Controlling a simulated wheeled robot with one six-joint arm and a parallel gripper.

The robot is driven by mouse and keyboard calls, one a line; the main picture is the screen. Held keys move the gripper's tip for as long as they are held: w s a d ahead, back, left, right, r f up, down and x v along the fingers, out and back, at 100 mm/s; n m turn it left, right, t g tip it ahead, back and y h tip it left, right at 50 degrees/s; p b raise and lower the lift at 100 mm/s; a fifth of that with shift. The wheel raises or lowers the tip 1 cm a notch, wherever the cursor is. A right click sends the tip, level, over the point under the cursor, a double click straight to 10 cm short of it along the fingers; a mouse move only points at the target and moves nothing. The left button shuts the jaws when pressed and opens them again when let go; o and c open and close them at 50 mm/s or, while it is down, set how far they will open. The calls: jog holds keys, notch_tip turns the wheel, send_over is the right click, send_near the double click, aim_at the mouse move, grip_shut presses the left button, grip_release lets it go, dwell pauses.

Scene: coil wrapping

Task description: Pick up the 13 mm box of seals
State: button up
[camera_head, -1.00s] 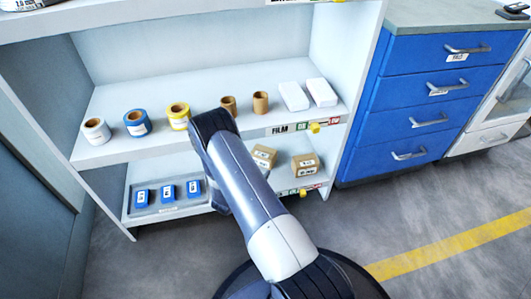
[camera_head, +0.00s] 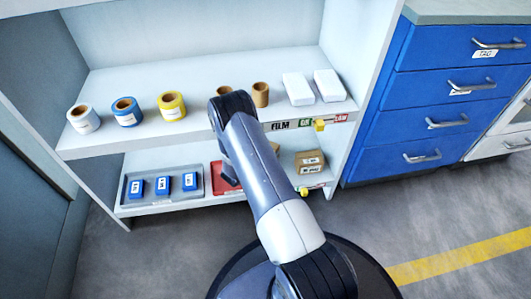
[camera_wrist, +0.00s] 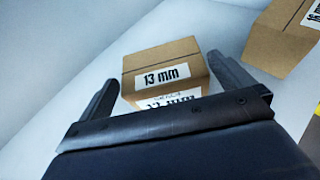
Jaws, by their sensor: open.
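The 13 mm box of seals is a brown cardboard box (camera_wrist: 160,57) with a white "13 mm" label in the wrist view. It stands on the pale shelf surface. My gripper (camera_wrist: 164,70) is open, with one finger at the left and one at the right of the box. The right finger is close to the box's side; I cannot tell if it touches. The gripper's dark body hides the box's lower front. In the head view my arm covers most of this box, leaving a brown sliver (camera_head: 275,147) on the lower shelf.
A second brown box (camera_wrist: 286,34), its label partly cut off, stands at the right; it also shows in the head view (camera_head: 310,160). A red tray (camera_head: 222,184) and a grey tray (camera_head: 150,203) with blue boxes lie left. The upper shelf (camera_head: 200,120) is above.

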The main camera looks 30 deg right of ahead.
jog(key=x, duration=0.1)
jog(key=b+x, duration=0.1)
jog(key=x, duration=0.1)
jog(key=shift+s+f, duration=0.15)
jog(key=shift+f, duration=0.1)
jog(key=shift+w+d, duration=0.25)
jog(key=shift+d, duration=0.05)
jog(key=shift+c, duration=0.2)
jog(key=c, duration=1.1)
jog(key=shift+r, duration=0.1)
jog(key=shift+r, duration=0.15)
